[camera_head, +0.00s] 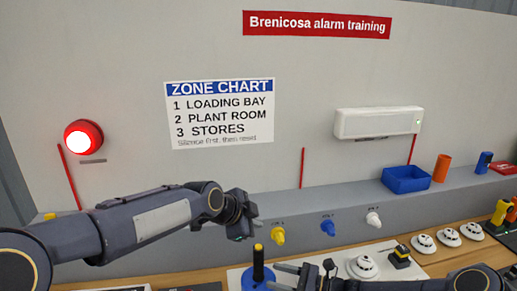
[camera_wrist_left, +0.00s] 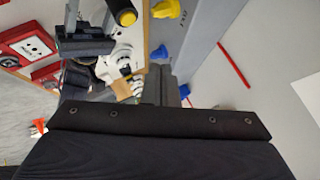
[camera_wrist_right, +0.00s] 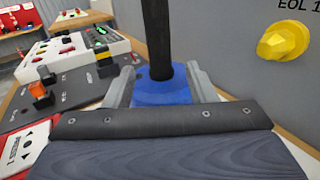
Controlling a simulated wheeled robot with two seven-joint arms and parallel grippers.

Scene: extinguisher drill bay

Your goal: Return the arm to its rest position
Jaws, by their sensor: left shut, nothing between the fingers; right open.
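My left gripper (camera_head: 243,214) is shut and empty, raised in front of the wall ledge; its closed fingers (camera_wrist_left: 161,82) show in the left wrist view. My right gripper (camera_head: 276,278) is open, low at the bottom of the head view. A black post with a yellow top (camera_head: 258,264) stands upright on a blue base (camera_head: 252,284) just left of its fingertips. In the right wrist view the black post (camera_wrist_right: 158,35) and blue base (camera_wrist_right: 160,90) appear between the open fingers; I cannot tell whether they touch. The post's top is out of that view.
Yellow (camera_head: 278,235), blue (camera_head: 328,228) and white (camera_head: 373,218) knobs project from the ledge. White detectors (camera_head: 424,243) line the wooden bench at right. A red lamp (camera_head: 83,138) glows on the wall.

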